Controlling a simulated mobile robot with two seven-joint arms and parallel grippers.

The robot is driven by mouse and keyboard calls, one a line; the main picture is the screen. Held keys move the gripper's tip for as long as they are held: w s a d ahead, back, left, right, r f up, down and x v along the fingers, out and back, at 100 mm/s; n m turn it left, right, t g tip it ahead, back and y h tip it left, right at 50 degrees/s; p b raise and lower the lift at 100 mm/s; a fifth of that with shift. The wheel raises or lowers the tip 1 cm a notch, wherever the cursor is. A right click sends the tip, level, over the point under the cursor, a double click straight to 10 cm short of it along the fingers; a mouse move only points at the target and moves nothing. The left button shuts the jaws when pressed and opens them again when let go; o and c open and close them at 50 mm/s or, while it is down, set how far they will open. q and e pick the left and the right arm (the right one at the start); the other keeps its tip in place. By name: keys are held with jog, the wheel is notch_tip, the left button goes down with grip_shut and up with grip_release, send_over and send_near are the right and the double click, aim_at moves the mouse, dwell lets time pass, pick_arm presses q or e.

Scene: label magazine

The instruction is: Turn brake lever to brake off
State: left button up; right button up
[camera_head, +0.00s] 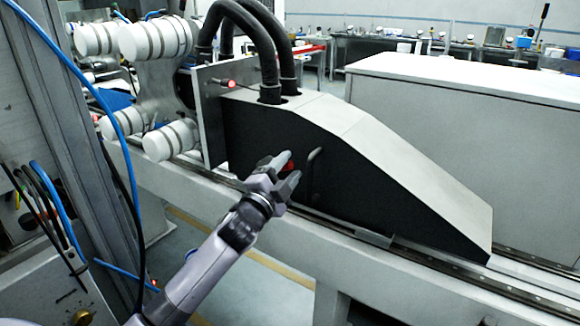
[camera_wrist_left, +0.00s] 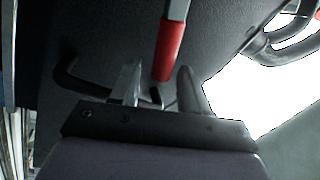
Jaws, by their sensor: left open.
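The brake lever has a red grip and a grey metal shaft. In the left wrist view the lever (camera_wrist_left: 170,48) hangs in from the top, its red end close to the gap between my fingertips. In the head view only a small red part of the lever (camera_head: 289,165) shows, beside my fingers on the dark side panel. My left gripper (camera_head: 289,168) is open in front of that panel; its two fingers also show in the left wrist view (camera_wrist_left: 158,88). I cannot tell whether a finger touches the lever. My right gripper is not in view.
A black bar handle (camera_head: 314,170) is on the dark side of the wedge-shaped housing (camera_head: 400,200), just right of my gripper. White rollers (camera_head: 155,40) stand at the upper left. A rail (camera_head: 470,287) runs along the base. Blue cables hang at the left.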

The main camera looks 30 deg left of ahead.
pick_arm(q)
jog(key=shift+s+f, duration=0.2)
jog(key=shift+s, duration=0.7)
jog(key=shift+s+f, duration=0.15)
jog(key=shift+s, duration=0.75)
jog(key=shift+s+f, duration=0.2)
jog(key=shift+s, duration=0.7)
jog(key=s+d+f+n+g+h+p, duration=0.1)
jog(key=s+d+f+n+g, duration=0.15)
jog(key=s+f, duration=0.4)
jog(key=s+d+f+n+g+p, duration=0.1)
jog(key=s+d+f+n+g, duration=0.15)
jog(key=f, duration=0.65)
jog(key=s+d+f+n+g+p, duration=0.1)
jog(key=s+d+f+n+g, duration=0.1)
jog(key=s+f, duration=0.3)
jog(key=s+d+f+n+g+h+p, duration=0.1)
jog(key=s+d+f+n+g, duration=0.1)
jog(key=s, duration=1)
notch_tip(320, 180, down, 3)
jog(key=shift+d+f+n+g, duration=0.1)
jog(key=shift+d+n+g, duration=0.2)
jog(key=shift+d+n, duration=0.6)
